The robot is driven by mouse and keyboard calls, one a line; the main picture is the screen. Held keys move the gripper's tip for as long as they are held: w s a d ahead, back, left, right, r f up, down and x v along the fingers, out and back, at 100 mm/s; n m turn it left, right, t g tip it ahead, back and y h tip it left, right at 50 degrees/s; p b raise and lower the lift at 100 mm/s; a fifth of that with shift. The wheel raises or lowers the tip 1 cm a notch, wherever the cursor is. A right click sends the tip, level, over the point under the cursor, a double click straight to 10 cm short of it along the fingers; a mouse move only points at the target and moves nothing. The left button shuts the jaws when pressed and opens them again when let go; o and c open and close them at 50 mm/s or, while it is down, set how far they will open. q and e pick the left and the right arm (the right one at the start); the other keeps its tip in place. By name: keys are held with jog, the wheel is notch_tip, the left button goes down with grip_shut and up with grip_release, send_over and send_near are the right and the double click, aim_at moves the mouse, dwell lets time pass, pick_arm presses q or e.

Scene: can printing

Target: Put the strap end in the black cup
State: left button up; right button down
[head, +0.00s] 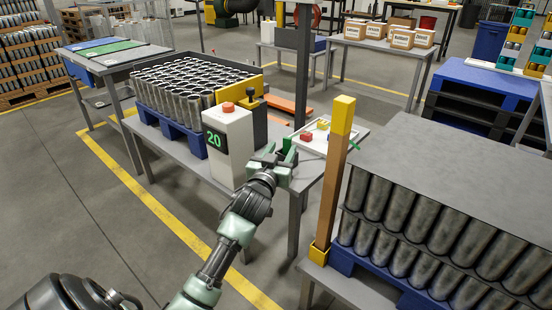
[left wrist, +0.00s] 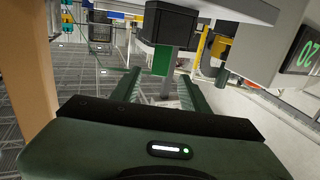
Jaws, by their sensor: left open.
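The black cup (left wrist: 168,27) shows in the left wrist view, where the picture looks upside down, against the grey table surface. A flat green piece (left wrist: 160,61), possibly the strap end, shows at the cup's mouth beside a grey upright part. I cannot tell whether it is in the cup or behind it. My left gripper (head: 279,161) is open over the table's right part, in front of the cup. In the left wrist view its fingers (left wrist: 160,77) are apart, with the green piece seen between them. In the head view the cup is largely hidden by the gripper. My right gripper is not in view.
A white box with a green 20 display (head: 228,145) and red button stands left of my gripper. Metal cans (head: 190,85) fill a blue pallet behind it. A white tray (head: 345,128) with red and yellow pieces lies right. A yellow-topped post (head: 333,175) stands close by.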

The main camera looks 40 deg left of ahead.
pick_arm(q)
jog(key=v, duration=0.6)
jog(key=s+d+f+m+g+h, duration=0.1)
jog(key=s+d+f+g, duration=0.25)
jog(key=s+f, duration=0.45)
jog(key=s+d+f+m+g+h, duration=0.25)
jog(key=s+d+f, duration=0.2)
jog(key=f, duration=0.75)
jog(key=s+d+f+m+g+h, duration=0.1)
jog(key=s+d+f+g, duration=0.35)
jog(key=f, duration=0.55)
jog(key=s+d+f+g, duration=0.2)
jog(key=s+d+f, duration=0.1)
jog(key=s, duration=0.3)
jog(key=s+d+f+m+g+h, duration=0.1)
jog(key=s+d+f+g, duration=0.1)
jog(key=s, duration=0.5)
jog(key=shift+d+f, duration=0.75)
jog(key=shift+d, duration=0.05)
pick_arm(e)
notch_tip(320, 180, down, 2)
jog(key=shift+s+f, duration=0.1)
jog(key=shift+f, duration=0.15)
